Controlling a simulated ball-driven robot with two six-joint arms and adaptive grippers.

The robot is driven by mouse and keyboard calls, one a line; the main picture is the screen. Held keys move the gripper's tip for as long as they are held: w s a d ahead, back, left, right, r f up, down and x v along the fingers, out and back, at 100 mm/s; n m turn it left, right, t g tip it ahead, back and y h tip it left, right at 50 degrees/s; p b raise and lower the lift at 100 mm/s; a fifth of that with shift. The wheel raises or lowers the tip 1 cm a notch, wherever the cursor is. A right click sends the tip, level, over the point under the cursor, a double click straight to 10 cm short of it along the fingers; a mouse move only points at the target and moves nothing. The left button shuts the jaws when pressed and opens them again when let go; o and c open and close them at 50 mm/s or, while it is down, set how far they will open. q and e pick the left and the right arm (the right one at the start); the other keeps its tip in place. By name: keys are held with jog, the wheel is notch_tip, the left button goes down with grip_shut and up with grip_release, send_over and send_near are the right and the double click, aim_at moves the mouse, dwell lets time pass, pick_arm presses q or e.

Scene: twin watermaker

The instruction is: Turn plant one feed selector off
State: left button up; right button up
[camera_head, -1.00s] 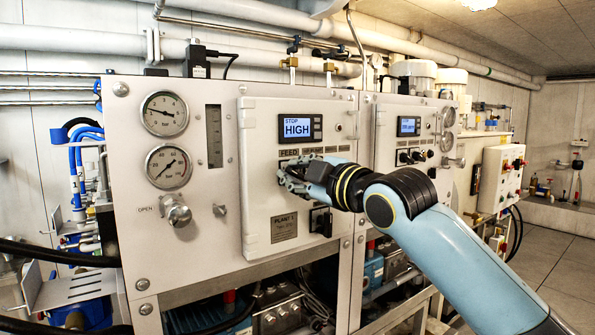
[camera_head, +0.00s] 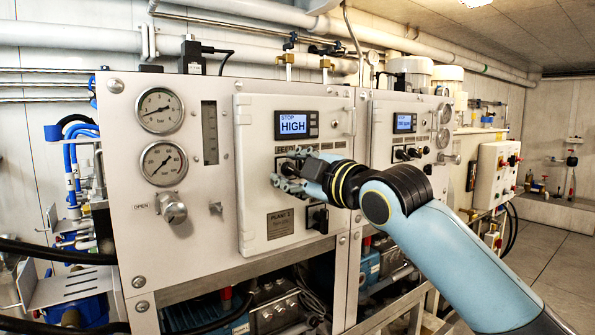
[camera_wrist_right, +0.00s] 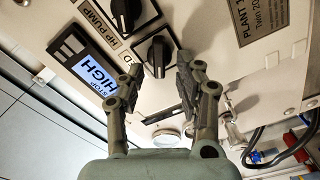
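Plant one's panel (camera_head: 252,215) is the pale door with a lit screen (camera_head: 293,124) reading STOP HIGH. In the right wrist view, the feed selector (camera_wrist_right: 159,56) is a black knob on a dark square plate, its label mostly hidden by a finger. My right gripper (camera_wrist_right: 162,66) is open, with one fingertip on either side of this knob; I cannot tell whether they touch it. In the head view my right gripper (camera_head: 280,178) is at the panel below the labels and partly covers the selectors. My left gripper is not in view.
The HP pump selector (camera_wrist_right: 124,12) is close beside the feed selector. Another black switch (camera_head: 318,218) sits lower on the panel. Pressure gauges (camera_head: 160,110) and a valve knob (camera_head: 173,209) are to the left. A second plant panel (camera_head: 400,125) stands to the right.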

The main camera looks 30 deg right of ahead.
jog(key=s, duration=1.2)
jog(key=shift+d, duration=0.45)
